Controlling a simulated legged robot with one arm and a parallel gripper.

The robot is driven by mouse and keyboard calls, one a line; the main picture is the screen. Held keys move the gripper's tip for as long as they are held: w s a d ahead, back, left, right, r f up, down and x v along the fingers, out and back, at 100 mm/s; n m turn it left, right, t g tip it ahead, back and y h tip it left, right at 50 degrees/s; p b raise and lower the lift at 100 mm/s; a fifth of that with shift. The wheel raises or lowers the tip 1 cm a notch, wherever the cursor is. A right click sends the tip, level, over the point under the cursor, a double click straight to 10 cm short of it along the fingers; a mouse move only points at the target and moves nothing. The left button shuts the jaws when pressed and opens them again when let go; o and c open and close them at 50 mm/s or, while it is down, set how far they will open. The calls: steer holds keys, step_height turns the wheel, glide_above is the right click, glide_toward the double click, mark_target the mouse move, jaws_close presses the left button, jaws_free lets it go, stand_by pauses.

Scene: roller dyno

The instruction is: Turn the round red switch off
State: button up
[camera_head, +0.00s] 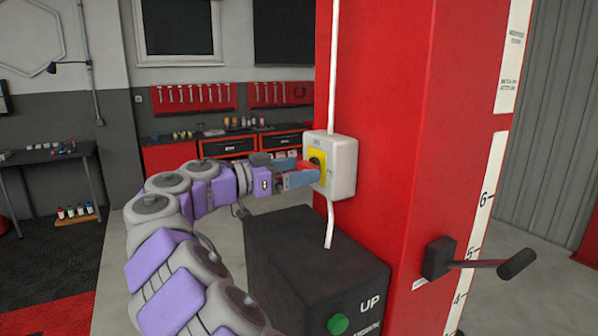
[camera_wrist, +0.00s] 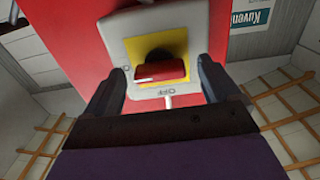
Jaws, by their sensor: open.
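The round red switch (camera_wrist: 160,72) sits on a yellow plate (camera_wrist: 148,52) on a pale grey box. In the wrist view its red handle lies across the picture, with the word OFF printed below it. In the head view the switch box (camera_head: 342,165) is fixed to the red column, and the red handle (camera_head: 307,166) shows between my fingers. My gripper (camera_head: 300,173) is open, with one finger on each side of the handle. In the wrist view both fingertips of my gripper (camera_wrist: 165,75) are apart from the handle, with a gap on each side.
The red column (camera_head: 385,130) rises behind the switch box, with a white cable along it. A black box marked UP with a green button (camera_head: 338,324) stands below. A lever (camera_head: 480,264) sticks out at the right. A workbench (camera_head: 225,135) is far back.

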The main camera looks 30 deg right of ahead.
steer(key=shift+d, duration=1.15)
steer(key=shift+w+a+r, duration=0.1)
steer(key=shift+a+r, duration=0.05)
steer(key=shift+a, duration=1.15)
steer(key=shift+d, duration=1.1)
steer(key=c, duration=0.5)
steer(key=shift+f, duration=0.2)
steer(key=c, duration=0.6)
steer(key=shift+o, duration=0.2)
steer(key=shift+a, duration=0.1)
